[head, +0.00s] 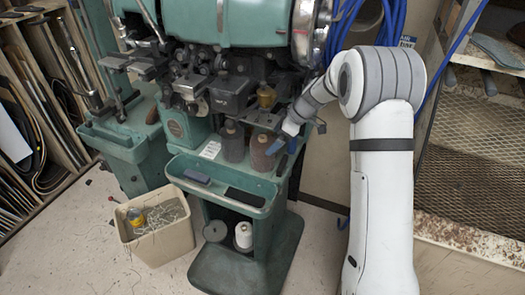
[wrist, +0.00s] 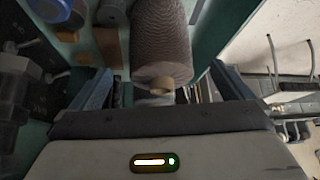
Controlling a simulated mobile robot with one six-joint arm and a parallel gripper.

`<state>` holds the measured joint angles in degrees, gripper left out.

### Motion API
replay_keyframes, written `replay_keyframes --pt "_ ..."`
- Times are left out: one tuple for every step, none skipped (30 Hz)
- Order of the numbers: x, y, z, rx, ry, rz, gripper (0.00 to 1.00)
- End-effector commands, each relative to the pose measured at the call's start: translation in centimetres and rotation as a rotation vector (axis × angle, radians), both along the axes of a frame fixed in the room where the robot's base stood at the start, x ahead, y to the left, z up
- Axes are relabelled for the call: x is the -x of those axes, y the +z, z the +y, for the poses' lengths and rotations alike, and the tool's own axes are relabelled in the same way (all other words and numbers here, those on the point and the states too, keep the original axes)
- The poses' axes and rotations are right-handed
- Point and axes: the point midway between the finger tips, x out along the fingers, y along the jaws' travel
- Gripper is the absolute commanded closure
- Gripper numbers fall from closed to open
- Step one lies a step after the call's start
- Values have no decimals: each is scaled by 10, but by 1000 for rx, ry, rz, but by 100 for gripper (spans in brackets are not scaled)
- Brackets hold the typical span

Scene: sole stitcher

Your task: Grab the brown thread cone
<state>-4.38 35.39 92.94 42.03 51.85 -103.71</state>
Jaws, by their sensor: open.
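The open fingers (wrist: 160,82) are on either side of that tip end. I cannot tell whether either finger touches the cone.
The green stitching machine (head: 225,22) rises just behind the cones. A white cone (head: 243,236) stands on the lower shelf. A beige bin (head: 160,235) is on the floor at left. A mesh shelf (head: 470,180) is at right.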

Motion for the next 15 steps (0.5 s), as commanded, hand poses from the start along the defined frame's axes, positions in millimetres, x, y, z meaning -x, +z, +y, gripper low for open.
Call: replay_keyframes --pt "0 0 2 0 0 0 0" --pt "-1 0 4 0 0 0 0" --pt "-1 0 6 0 1 1 0" --pt "-1 0 9 0 1 0 0" --pt "-2 1 13 0 2 1 0" --pt "-2 1 19 0 3 1 0" --pt "-3 -3 22 -1 1 4 0" --pt "-3 -9 24 0 1 4 0" --pt "-3 -16 28 1 2 5 0" --pt "-4 -20 31 1 0 5 0" --pt "-4 -24 33 1 0 4 0" --pt "-5 -29 37 0 0 5 0" --pt "-5 -32 39 1 1 3 0" --pt "-6 -35 40 1 1 2 0" --pt "-6 -38 42 1 1 1 0"
